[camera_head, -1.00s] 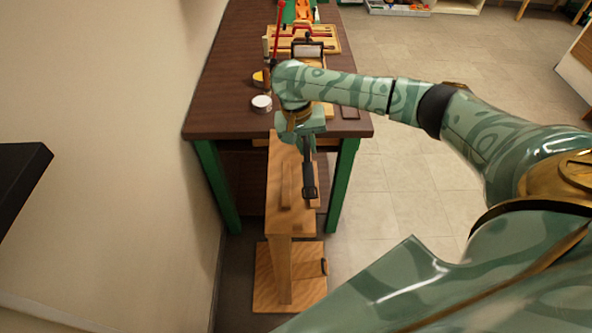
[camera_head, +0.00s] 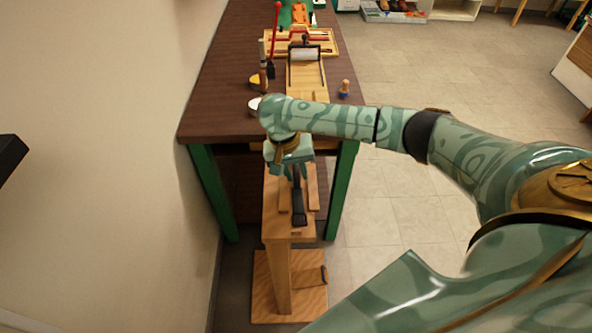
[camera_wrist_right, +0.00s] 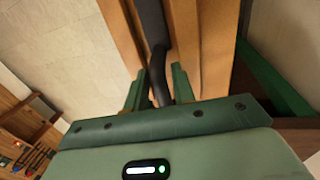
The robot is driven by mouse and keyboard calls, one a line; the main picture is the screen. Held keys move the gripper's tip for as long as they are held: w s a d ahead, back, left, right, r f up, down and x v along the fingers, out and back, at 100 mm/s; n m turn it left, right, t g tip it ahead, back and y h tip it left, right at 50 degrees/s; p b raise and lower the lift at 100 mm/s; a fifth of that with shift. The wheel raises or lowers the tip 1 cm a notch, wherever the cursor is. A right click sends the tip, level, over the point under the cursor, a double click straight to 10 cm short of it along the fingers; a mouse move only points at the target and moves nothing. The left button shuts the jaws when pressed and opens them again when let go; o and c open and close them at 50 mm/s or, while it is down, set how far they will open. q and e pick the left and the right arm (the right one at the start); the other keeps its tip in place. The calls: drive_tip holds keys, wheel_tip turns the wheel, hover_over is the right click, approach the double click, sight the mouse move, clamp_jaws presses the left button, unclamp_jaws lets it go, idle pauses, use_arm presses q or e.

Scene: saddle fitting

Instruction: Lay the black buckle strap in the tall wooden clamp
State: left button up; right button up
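The tall wooden clamp (camera_head: 277,229) stands on a square wooden foot in front of the workbench, with two upright jaws at its top. The black buckle strap (camera_head: 299,209) runs lengthwise between the jaws; whether it rests on the wood I cannot tell. In the right wrist view the strap (camera_wrist_right: 153,25) extends away between two wooden boards. My right gripper (camera_head: 291,166) is over the bench end of the clamp. Its fingers (camera_wrist_right: 160,88) are closed around the strap's near part. My left gripper is not in view.
The dark workbench (camera_head: 222,115) stands behind the clamp, its edge close to my right gripper. It carries a white-topped tin (camera_head: 254,106), a wooden-framed roller device (camera_head: 305,75) and a small peg-like figure (camera_head: 344,88). The wall is on the left; open tiled floor is on the right.

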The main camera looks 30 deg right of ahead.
wheel_tip(320, 180, up, 12)
drive_tip(key=w+a+p, duration=0.1)
drive_tip(key=a+p, duration=0.1)
drive_tip(key=p, duration=0.4)
drive_tip(key=shift+w, duration=0.1)
